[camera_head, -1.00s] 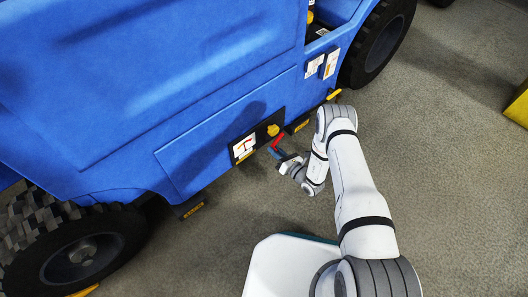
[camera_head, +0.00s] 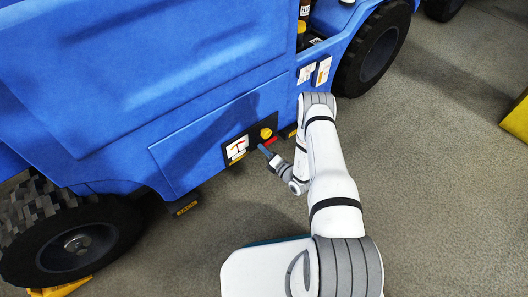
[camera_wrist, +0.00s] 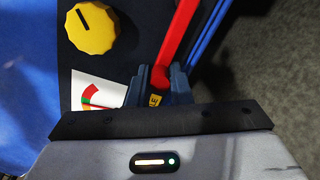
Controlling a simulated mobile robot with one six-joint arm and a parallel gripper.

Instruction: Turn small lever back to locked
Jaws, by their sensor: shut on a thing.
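The small red lever (camera_head: 270,141) is on the dark panel on the side of the blue vehicle. In the wrist view the lever (camera_wrist: 179,45) runs from the top edge down to between my fingers. My gripper (camera_head: 268,151) is at the lever, and in the wrist view my gripper (camera_wrist: 160,80) is shut on the lever's lower end. The fingers hide part of that end. A white label with a red and green marking (camera_wrist: 95,93) sits left of the fingers, partly hidden by my gripper.
A yellow knob (camera_wrist: 92,27) with a black mark is on the panel close to the left of the lever; it also shows in the head view (camera_head: 266,133). The blue vehicle (camera_head: 130,80) fills the left. Open floor (camera_head: 440,200) lies to the right.

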